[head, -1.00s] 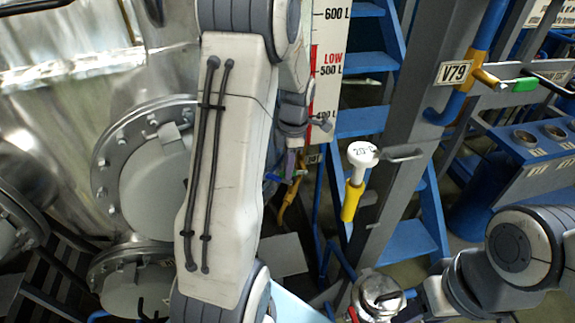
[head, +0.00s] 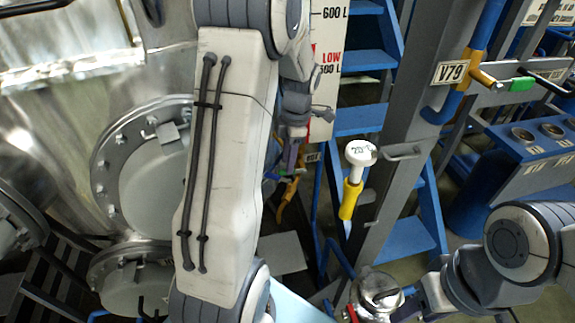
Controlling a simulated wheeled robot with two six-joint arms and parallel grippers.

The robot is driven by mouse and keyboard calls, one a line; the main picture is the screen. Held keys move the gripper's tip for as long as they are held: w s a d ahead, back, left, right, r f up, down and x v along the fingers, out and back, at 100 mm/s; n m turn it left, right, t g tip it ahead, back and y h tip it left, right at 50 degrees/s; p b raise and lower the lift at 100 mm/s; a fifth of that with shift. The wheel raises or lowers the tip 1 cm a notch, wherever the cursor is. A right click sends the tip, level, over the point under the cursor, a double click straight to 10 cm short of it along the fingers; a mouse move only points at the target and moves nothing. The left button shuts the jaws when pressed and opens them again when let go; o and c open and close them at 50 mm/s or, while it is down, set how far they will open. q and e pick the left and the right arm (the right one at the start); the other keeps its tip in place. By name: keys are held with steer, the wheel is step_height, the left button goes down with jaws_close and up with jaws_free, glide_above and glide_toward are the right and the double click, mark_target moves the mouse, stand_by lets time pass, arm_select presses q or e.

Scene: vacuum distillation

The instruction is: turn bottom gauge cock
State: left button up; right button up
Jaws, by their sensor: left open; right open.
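The level gauge board (head: 326,40) stands at the centre, with marks for 600 L and LOW 500 L. Below it, a small fitting with a yellow-orange lever (head: 289,195) and blue and green parts looks like the bottom gauge cock. It is small and partly covered by my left arm. My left gripper (head: 304,135) is in front of the lower gauge board, above the lever and apart from it as far as I can see. Its fingers are dark and partly hidden, open with nothing seen in them.
A shiny metal vessel (head: 378,290) is at bottom centre. Blue stairs (head: 362,120) lie behind. A large flanged tank (head: 150,170) fills the left.

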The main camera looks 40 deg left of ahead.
arm_select(q)
step_height(320, 180, up, 8)
steer(key=shift+w+d, duration=0.3)
steer(key=shift+w, duration=0.05)
